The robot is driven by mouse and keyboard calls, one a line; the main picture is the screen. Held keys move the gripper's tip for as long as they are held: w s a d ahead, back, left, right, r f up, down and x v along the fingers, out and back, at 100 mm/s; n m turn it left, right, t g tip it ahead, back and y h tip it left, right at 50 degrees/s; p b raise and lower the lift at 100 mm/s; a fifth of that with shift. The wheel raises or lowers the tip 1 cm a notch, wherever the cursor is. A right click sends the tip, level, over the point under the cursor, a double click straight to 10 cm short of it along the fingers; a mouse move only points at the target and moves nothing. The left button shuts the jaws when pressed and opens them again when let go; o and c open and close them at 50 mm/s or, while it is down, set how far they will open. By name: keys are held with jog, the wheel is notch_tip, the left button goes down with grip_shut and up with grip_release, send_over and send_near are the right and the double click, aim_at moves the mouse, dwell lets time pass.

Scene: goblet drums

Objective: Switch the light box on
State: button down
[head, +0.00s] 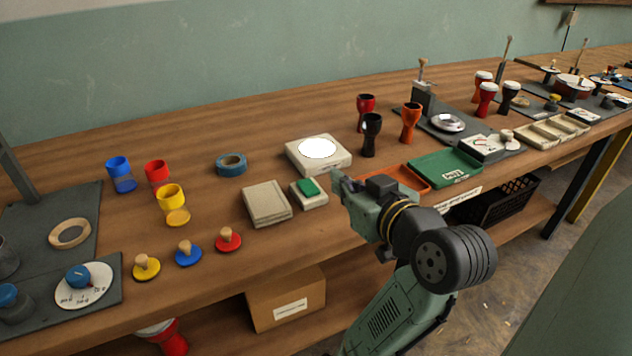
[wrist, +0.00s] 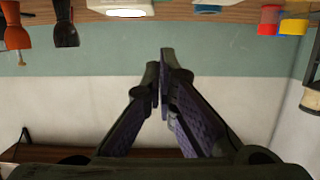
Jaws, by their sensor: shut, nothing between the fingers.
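The light box (head: 300,160) is a low cream box on the bench with a round, bright white disc on top that looks lit. It also shows at the top edge of the wrist view (wrist: 120,12). In front of it is a small cream box (head: 312,201) with a green rocker-like piece (head: 307,187) on top; I cannot tell whether it is pressed. My gripper (head: 337,178) is shut and empty, just right of the green piece and in front of the light box. It appears above the bench, apart from both. In the wrist view my fingertips (wrist: 160,62) are together.
Black (head: 371,135), red (head: 366,111) and orange (head: 410,121) goblets stand right of the light box. A grey-beige block (head: 266,204) lies left of the small box. An orange tray (head: 405,178) and green tray (head: 445,167) lie right, behind my arm. Blue tape (head: 231,164) lies left.

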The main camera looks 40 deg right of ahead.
jog(key=p, duration=0.1)
send_over(308, 187)
jog(key=s, duration=0.3)
notch_tip(308, 187, down, 2)
jog(key=shift+w+f, duration=0.1)
jog(key=shift+f, duration=0.15)
jog(key=f, duration=0.2)
jog(key=shift+s+f, duration=0.2)
jog(key=shift+f, duration=0.75)
